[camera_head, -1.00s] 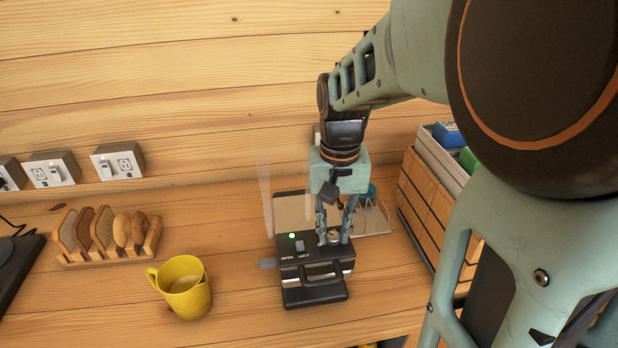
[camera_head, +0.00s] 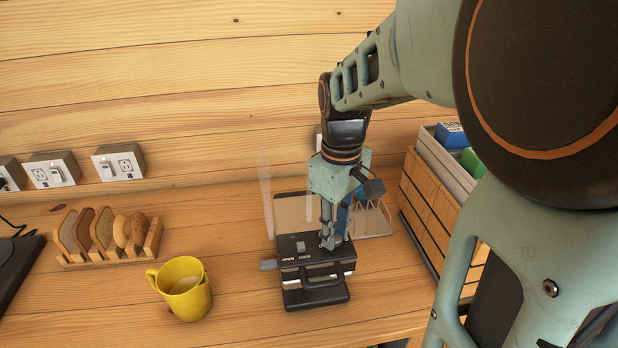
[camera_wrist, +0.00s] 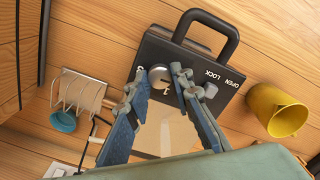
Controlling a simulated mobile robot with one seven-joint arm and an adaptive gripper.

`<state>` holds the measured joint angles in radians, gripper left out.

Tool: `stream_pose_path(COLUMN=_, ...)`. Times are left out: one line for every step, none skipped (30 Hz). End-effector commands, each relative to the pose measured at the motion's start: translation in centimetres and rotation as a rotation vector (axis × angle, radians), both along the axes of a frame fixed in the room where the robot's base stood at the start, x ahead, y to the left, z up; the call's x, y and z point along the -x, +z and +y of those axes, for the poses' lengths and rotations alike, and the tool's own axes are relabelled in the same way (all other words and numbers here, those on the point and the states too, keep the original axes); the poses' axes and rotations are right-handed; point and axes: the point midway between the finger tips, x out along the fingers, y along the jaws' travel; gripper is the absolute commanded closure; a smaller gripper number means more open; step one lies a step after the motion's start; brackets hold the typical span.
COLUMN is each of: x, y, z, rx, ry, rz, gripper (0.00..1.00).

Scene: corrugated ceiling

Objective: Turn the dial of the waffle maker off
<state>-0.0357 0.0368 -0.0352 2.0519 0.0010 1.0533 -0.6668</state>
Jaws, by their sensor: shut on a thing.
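The black waffle maker (camera_head: 300,271) stands on the wooden counter, its handle towards the front. In the wrist view the waffle maker (camera_wrist: 205,55) shows the words OPEN and LOCK and a round silver dial (camera_wrist: 160,76). My gripper (camera_head: 328,241) points down at the top right of the waffle maker. In the wrist view my gripper (camera_wrist: 154,83) has its fingertips on either side of the dial, shut on it. The fingers hide part of the dial. No green light shows on the top now.
A yellow cup (camera_head: 184,288) stands left of the waffle maker. A toast rack (camera_head: 107,250) with bread is farther left. A wooden crate (camera_head: 430,205) is close on the right. A wire rack (camera_head: 373,217) stands behind. The wall is at the back.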

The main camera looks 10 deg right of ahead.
Motion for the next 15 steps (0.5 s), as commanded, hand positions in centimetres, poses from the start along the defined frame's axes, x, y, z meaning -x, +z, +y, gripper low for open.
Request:
stream_pose_path(x=-0.04, y=0.05, z=0.00, rx=0.000, ry=0.024, rz=-0.001, gripper=1.00)
stream_pose_path(x=-0.05, y=0.05, z=-0.01, rx=0.000, ry=0.039, rz=-0.001, gripper=1.00)
stream_pose_path(x=-0.05, y=0.05, z=-0.01, rx=0.000, ry=0.056, rz=-0.002, gripper=1.00)
stream_pose_path(x=-0.05, y=0.05, z=-0.01, rx=0.000, ry=0.069, rz=-0.001, gripper=1.00)
stream_pose_path(x=-0.05, y=0.06, z=-0.02, rx=0.000, ry=0.079, rz=-0.002, gripper=1.00)
stream_pose_path(x=-0.05, y=0.06, z=-0.02, rx=0.000, ry=0.091, rz=-0.002, gripper=1.00)
stream_pose_path(x=-0.05, y=0.06, z=-0.02, rx=0.000, ry=0.100, rz=-0.002, gripper=1.00)
stream_pose_path(x=-0.05, y=0.06, z=-0.02, rx=0.000, ry=0.107, rz=-0.002, gripper=1.00)
stream_pose_path(x=-0.05, y=0.06, z=-0.02, rx=-0.001, ry=0.115, rz=-0.002, gripper=1.00)
stream_pose_path(x=-0.05, y=0.06, z=-0.02, rx=-0.001, ry=0.120, rz=-0.002, gripper=1.00)
stream_pose_path(x=-0.05, y=0.06, z=-0.02, rx=-0.001, ry=0.125, rz=-0.002, gripper=1.00)
stream_pose_path(x=-0.06, y=0.07, z=-0.01, rx=-0.001, ry=0.130, rz=-0.002, gripper=1.00)
stream_pose_path(x=-0.06, y=0.07, z=-0.01, rx=-0.001, ry=0.133, rz=-0.002, gripper=1.00)
stream_pose_path(x=-0.06, y=0.07, z=-0.01, rx=-0.001, ry=0.135, rz=-0.002, gripper=1.00)
stream_pose_path(x=-0.06, y=0.07, z=-0.01, rx=-0.001, ry=0.136, rz=-0.002, gripper=1.00)
